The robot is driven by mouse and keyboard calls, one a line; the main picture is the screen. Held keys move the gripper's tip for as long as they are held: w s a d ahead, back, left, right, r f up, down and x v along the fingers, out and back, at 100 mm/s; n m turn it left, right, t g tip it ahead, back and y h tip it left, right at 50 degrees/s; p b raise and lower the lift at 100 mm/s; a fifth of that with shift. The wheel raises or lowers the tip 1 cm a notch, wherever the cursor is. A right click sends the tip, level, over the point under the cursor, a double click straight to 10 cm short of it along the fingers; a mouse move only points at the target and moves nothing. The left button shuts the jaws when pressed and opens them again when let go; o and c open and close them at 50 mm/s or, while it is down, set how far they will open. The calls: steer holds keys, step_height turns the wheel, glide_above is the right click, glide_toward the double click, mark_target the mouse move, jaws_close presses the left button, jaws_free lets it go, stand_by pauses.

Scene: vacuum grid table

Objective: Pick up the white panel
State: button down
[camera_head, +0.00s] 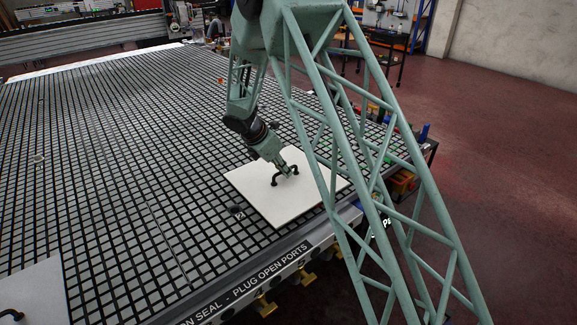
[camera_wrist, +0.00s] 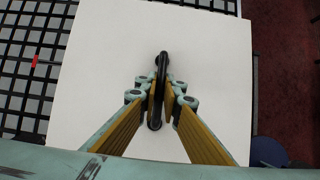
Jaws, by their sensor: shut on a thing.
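The white panel (camera_head: 268,202) lies near the right front edge of the grid table, with a black handle (camera_head: 274,181) on its top. It also fills most of the wrist view (camera_wrist: 105,60), where the black handle (camera_wrist: 162,62) runs up the middle. My gripper (camera_head: 287,172) is over the panel at the handle. In the wrist view my gripper's two fingers (camera_wrist: 162,100) are on either side of the handle and shut on it. Whether the panel is lifted off the table or resting on it, I cannot tell.
The black-and-grey grid table (camera_head: 120,150) is mostly bare to the left. A second white panel (camera_head: 36,288) with a black handle (camera_head: 12,314) lies at the lower left. Small tools and parts (camera_head: 400,180) line the right table edge. Red floor (camera_head: 500,170) is open beyond.

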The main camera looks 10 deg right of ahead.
steer(key=shift+s+a+r, duration=0.1)
steer(key=shift+s+a, duration=0.25)
steer(key=shift+s, duration=0.3)
steer(key=shift+s+a+r, duration=0.1)
steer(key=shift+s+a, duration=0.25)
steer(key=shift+s, duration=0.3)
steer(key=shift+w+d, duration=0.1)
